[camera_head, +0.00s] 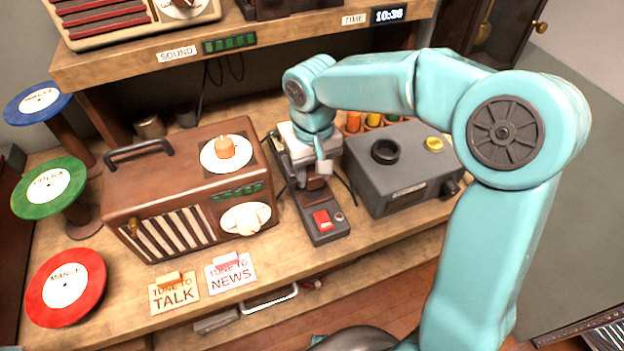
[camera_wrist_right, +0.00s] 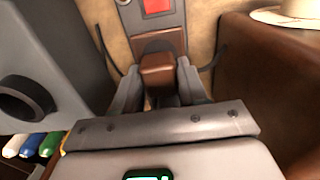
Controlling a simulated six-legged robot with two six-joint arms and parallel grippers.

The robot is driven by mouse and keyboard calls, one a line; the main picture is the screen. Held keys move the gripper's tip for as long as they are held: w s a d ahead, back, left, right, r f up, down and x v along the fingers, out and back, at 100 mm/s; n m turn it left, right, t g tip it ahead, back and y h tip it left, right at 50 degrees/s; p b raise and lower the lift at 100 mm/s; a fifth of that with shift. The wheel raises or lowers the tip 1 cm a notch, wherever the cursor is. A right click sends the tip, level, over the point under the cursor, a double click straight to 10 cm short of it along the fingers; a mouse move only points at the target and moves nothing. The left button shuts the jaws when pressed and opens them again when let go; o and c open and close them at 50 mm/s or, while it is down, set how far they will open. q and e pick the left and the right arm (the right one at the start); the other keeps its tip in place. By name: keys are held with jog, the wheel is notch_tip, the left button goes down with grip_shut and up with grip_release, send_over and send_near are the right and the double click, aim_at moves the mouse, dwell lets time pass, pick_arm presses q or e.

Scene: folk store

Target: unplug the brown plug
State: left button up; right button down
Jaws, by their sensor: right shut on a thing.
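The brown plug (camera_head: 315,184) sits at the dark power strip (camera_head: 327,237), between the brown radio and the grey box. My right gripper (camera_head: 309,168) comes down over it from above and is shut on it. In the right wrist view the plug (camera_wrist_right: 158,69) stands between the two grey fingers of the gripper (camera_wrist_right: 159,88). The strip's red switch (camera_head: 322,219) is at its near end. I cannot tell whether the plug is fully seated, as the gripper hides part of it. My left gripper is not in view.
The brown radio (camera_head: 165,203) stands close on the left, the grey box (camera_head: 400,185) close on the right. Dark cables run beside the strip. A shelf (camera_head: 280,40) hangs behind. Cards (camera_head: 230,273) and a red disc (camera_head: 66,287) are at the front left.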

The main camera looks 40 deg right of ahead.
aim_at(313, 172)
jog(key=shift+r+p, duration=1.35)
jog(key=shift+r, duration=0.4)
jog(key=shift+s, duration=0.1)
